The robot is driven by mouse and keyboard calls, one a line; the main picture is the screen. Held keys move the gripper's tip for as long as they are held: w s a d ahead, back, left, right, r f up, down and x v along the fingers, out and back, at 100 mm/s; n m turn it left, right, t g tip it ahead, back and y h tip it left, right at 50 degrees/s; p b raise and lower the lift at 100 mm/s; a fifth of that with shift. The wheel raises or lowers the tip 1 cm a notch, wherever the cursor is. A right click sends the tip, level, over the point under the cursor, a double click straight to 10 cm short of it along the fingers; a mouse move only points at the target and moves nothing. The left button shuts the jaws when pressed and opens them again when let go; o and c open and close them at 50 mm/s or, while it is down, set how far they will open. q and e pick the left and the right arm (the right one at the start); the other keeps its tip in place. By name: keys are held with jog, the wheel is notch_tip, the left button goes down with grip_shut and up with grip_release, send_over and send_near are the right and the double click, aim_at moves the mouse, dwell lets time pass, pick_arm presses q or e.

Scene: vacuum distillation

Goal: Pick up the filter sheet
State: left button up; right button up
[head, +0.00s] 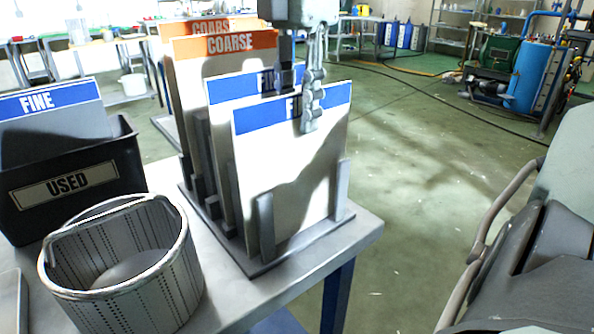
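Two filter sheets with blue FINE bands stand upright in the grey rack (262,265). The front FINE sheet (300,180) is white and partly in shadow. The rear FINE sheet (220,120) stands just behind it. My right gripper (298,105) comes down from the top over the front sheet's upper edge. One finger hangs in front of its blue band; the darker finger is beyond its top edge, its tip apparently hidden behind the sheet. The fingers look apart, with the front sheet's edge between them; contact cannot be told. My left gripper is not in view.
Orange-banded COARSE sheets (228,60) stand behind in the same rack. A black USED bin (110,158) holding a FINE sheet (50,115) and a perforated metal basket (125,285) are at left. The table's right edge (365,232) is close to the rack; open floor lies beyond.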

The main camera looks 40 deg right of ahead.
send_over(299, 172)
notch_tip(299, 172, down, 4)
jog(key=shift+w+d+f, duration=0.1)
grip_shut()
dwell(0.3)
